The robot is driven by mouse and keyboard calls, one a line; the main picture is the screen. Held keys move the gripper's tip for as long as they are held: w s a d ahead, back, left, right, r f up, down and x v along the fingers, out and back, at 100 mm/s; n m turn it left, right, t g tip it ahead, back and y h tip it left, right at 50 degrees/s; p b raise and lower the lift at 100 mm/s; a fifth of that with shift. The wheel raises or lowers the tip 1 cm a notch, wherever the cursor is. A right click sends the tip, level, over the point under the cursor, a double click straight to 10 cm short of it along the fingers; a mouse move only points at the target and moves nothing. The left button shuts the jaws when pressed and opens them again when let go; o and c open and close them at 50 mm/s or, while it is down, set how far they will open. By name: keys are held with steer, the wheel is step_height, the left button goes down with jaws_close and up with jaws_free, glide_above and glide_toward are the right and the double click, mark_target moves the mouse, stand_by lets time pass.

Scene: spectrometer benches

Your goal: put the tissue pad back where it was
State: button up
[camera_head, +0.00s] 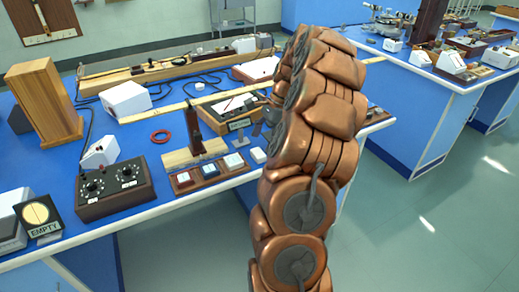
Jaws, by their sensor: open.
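My copper-coloured arm rises from the bottom centre and leans over the right part of the near bench. Small grey parts of my gripper (264,122) show at the arm's left edge, above the bench; the rest is hidden behind the arm. It looks open, and nothing is seen held. Small pale square pads (208,170) sit in a row on a dark wooden tray (195,186) at the bench's front edge. Another small white block (258,155) lies just right of the tray. I cannot tell which of these is the tissue pad.
An "EMPTY" sign (40,215) is at the front left. A wooden box with papers (233,108) is behind. Floor is clear at right.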

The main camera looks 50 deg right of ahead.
steer(key=shift+v, duration=3.8)
steer(key=s+a+r+n+g+h, duration=0.1)
steer(key=a+n, duration=0.5)
steer(key=a, duration=0.8)
steer(key=s+a+r+n+g, duration=0.15)
steer(key=a+n, duration=0.45)
steer(key=a, duration=0.7)
steer(key=s+a+f+n+h, duration=0.1)
steer(key=s+a+f+n, duration=0.1)
steer(key=s, duration=0.4)
steer(key=s+a+f+n+g+h, duration=0.1)
steer(key=s+a+f+n, duration=0.2)
steer(key=s, duration=0.4)
steer(key=s+a+f+n+h, duration=0.1)
steer(key=s+a+f+n, duration=0.2)
steer(key=s, duration=0.4)
steer(key=shift+a+n, duration=0.9)
steer(key=shift+a, duration=0.2)
steer(key=shift+f, duration=0.1)
